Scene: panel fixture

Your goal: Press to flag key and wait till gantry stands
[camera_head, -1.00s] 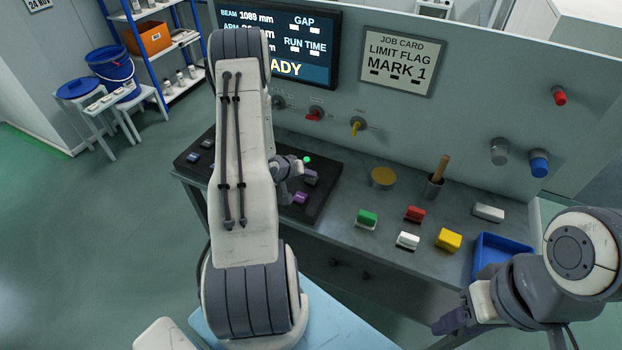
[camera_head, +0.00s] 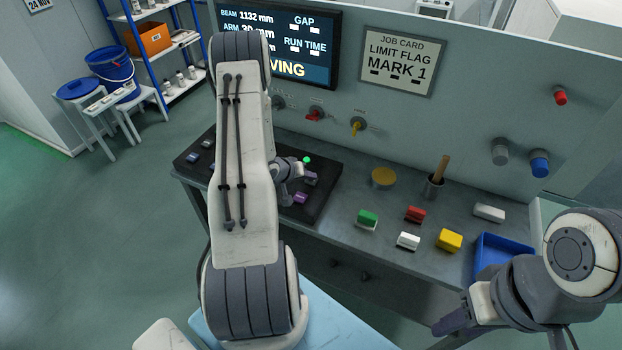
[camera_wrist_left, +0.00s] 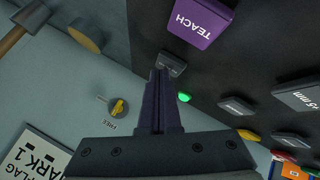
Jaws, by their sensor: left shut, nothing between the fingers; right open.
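My left gripper (camera_wrist_left: 162,75) is shut and empty. In the left wrist view its fingertips are at a small dark grey key (camera_wrist_left: 172,62), whose label I cannot read; contact is hard to judge. The purple TEACH key (camera_wrist_left: 200,18) is beside it on the black key panel (camera_head: 322,200). A green light (camera_wrist_left: 184,98) is lit and also shows in the head view (camera_head: 307,159). The screen (camera_head: 285,40), partly hidden by my left arm, reads BEAM 1132 mm and a status ending in "VING". The gantry itself is not seen. My right gripper (camera_head: 447,323) is open at lower right.
The job card (camera_head: 400,60) reads LIMIT FLAG MARK 1. Coloured blocks, including a yellow one (camera_head: 448,240), lie on the bench beside a blue tray (camera_head: 482,265). A yellow knob (camera_head: 357,125) and a red knob (camera_head: 316,113) are on the wall panel.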

